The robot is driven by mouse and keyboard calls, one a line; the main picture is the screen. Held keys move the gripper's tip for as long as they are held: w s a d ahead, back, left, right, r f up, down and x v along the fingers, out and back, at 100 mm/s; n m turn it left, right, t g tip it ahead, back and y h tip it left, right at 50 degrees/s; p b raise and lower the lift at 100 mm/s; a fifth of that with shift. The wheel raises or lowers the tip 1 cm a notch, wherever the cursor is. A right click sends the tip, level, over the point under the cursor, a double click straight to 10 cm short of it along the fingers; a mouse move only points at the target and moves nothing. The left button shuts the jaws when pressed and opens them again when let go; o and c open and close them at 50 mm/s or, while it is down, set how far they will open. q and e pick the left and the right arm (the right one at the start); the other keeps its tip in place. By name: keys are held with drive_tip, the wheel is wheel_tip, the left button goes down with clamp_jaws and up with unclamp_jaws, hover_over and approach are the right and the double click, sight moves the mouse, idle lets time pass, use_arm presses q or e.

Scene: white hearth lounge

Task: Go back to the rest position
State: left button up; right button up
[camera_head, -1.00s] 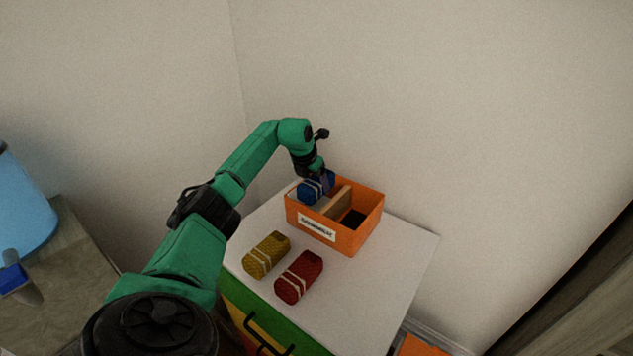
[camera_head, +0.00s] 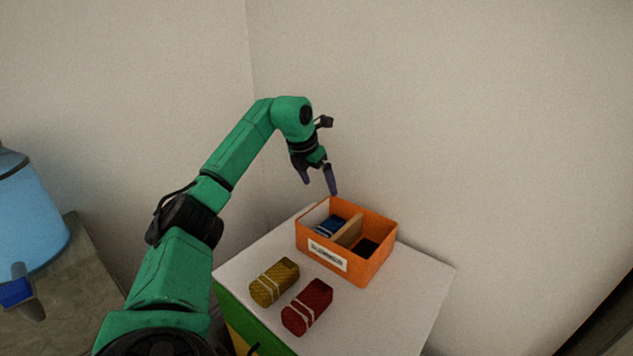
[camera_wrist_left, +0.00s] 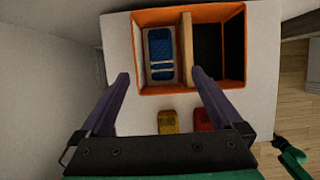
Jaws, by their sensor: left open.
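My left gripper (camera_head: 319,182) is open and empty, raised above the back of the orange box (camera_head: 352,267). In the left wrist view its two fingers (camera_wrist_left: 160,82) are spread wide with nothing between them. A blue pack with light bands (camera_head: 331,226) lies in the left compartment of the box; it also shows in the left wrist view (camera_wrist_left: 161,55). The right compartment looks dark and empty. My right gripper is not clearly in view.
A yellow pack (camera_head: 274,282) and a red pack (camera_head: 307,307) lie on the white cabinet top (camera_head: 412,300) before the box. A blue container (camera_head: 30,215) stands on a surface at the left. Plain walls stand behind.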

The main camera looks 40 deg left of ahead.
use_arm(q)
drive_tip(key=shift+v, duration=1)
drive_tip(key=shift+r, duration=0.1)
